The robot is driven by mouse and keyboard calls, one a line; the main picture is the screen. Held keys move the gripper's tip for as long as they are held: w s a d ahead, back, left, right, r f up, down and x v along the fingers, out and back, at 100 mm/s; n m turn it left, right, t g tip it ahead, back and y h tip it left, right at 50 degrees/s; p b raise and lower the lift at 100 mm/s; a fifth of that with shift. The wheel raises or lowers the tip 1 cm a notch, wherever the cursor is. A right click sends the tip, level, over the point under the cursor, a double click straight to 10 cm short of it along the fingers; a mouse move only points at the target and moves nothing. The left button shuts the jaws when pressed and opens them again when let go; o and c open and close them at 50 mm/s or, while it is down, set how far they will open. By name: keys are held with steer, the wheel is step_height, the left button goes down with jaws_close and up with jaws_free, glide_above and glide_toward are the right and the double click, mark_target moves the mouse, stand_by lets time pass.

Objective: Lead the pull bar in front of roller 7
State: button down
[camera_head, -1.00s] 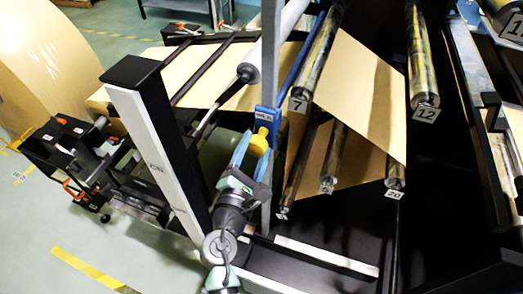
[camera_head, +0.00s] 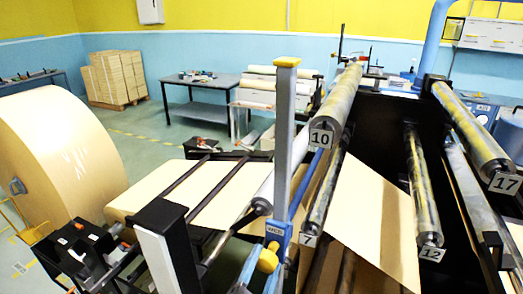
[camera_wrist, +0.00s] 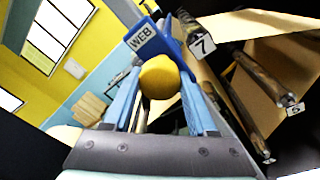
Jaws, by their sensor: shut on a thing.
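The pull bar is a blue bar (camera_head: 304,187) with a blue end bracket, a WEB label (camera_head: 277,231) and a yellow knob (camera_head: 268,260). My gripper (camera_wrist: 160,100) is shut on the yellow knob (camera_wrist: 158,77), its light blue fingers on either side. Roller 7 (camera_head: 326,190) runs just right of the bracket in the head view; its number plate also shows in the wrist view (camera_wrist: 203,45). The bar runs back to the left of roller 7 in the head view. Its far end is hidden behind other rollers. I cannot tell the gap between bar and roller.
A grey post (camera_head: 284,120) with a yellow cap stands close to the bracket. Roller 10 (camera_head: 340,110) lies above roller 7, and roller 12 (camera_head: 422,190) to its right. Brown paper (camera_head: 370,215) hangs between them. A black-and-white frame post (camera_head: 165,250) stands left.

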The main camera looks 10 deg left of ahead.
steer(key=r+p, duration=0.3)
steer(key=r, duration=0.2)
steer(key=shift+a+r+p, duration=0.2)
steer(key=shift+p, duration=0.1)
steer(key=shift+r+b, duration=0.35)
steer(key=shift+r, duration=0.05)
step_height(320, 180, up, 17)
steer(key=shift+a+r, duration=0.15)
steer(key=shift+w, duration=0.1)
